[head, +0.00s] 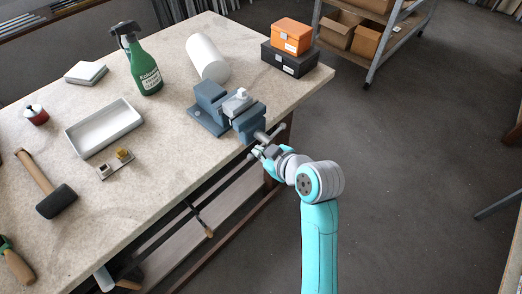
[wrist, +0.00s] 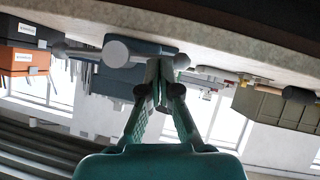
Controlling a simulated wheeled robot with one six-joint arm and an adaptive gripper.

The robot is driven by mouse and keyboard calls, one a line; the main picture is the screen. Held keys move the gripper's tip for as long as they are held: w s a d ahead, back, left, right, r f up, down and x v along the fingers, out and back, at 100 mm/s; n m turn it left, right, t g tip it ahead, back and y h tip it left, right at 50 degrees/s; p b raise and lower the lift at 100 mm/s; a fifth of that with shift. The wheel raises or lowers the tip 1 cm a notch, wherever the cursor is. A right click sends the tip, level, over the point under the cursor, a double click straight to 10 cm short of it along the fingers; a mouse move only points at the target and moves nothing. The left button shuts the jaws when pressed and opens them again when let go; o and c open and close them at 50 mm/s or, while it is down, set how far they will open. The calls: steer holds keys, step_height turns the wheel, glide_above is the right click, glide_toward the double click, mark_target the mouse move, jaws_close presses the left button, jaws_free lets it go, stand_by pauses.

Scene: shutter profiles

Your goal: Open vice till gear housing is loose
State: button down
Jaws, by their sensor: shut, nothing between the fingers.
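The blue-grey vice (head: 206,97) stands at the table's front edge, and its jaws are around the light grey gear housing (head: 236,105). I cannot tell any gap between jaws and housing. The vice handle (head: 279,132), a bar across the screw end, sticks out past the table edge. My gripper (head: 262,150) is just in front of the vice by the handle. In the wrist view, which looks upside down, the fingers (wrist: 160,88) are shut and empty. There the vice (wrist: 150,47) and its handle bar (wrist: 85,53) lie beyond the fingertips; contact is unclear. The housing is hidden there.
A black box (head: 290,60) bears an orange box (head: 291,37) at the back right. A white tray (head: 104,128) and a mallet (head: 47,187) lie left.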

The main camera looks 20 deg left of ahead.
steer(key=shift+s+f+n+t, duration=0.15)
steer(key=shift+f+n+t, duration=0.15)
steer(key=shift+f+n+t+h, duration=0.3)
steer(key=shift+f+n+t, duration=0.4)
steer(key=shift+f+t, duration=0.1)
steer(key=shift+f, duration=0.1)
stand_by(0.7)
